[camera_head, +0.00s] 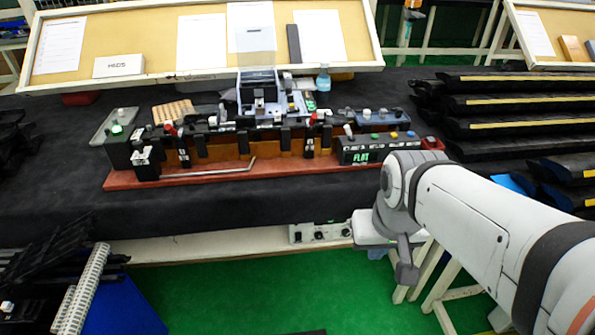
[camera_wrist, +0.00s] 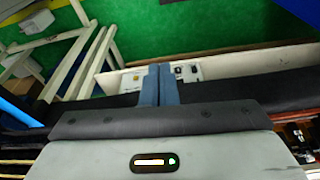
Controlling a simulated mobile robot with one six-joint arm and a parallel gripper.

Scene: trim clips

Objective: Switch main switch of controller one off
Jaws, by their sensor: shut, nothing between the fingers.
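A pale controller box (camera_head: 320,232) with dark knobs or switches sits on a white shelf below the front edge of the black-covered bench. I cannot read a label that marks it as controller one. It also shows in the wrist view (camera_wrist: 190,72), just beyond and right of my fingertips, with a dark switch (camera_wrist: 178,70) on its face. The switch's position is too small to tell. My gripper (camera_wrist: 157,67) is shut and empty, its two blue fingers side by side and hiding part of the box. In the head view my gripper (camera_head: 405,270) is right of the box, apart from it.
The bench (camera_head: 250,212) overhangs the shelf (camera_head: 200,248). On it stands a fixture on a red-brown base (camera_head: 210,178) with several clips and buttons. Black trim parts (camera_head: 520,103) lie at right. White wooden legs (camera_head: 430,270) stand near my arm. Green floor (camera_head: 250,290) is open in front.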

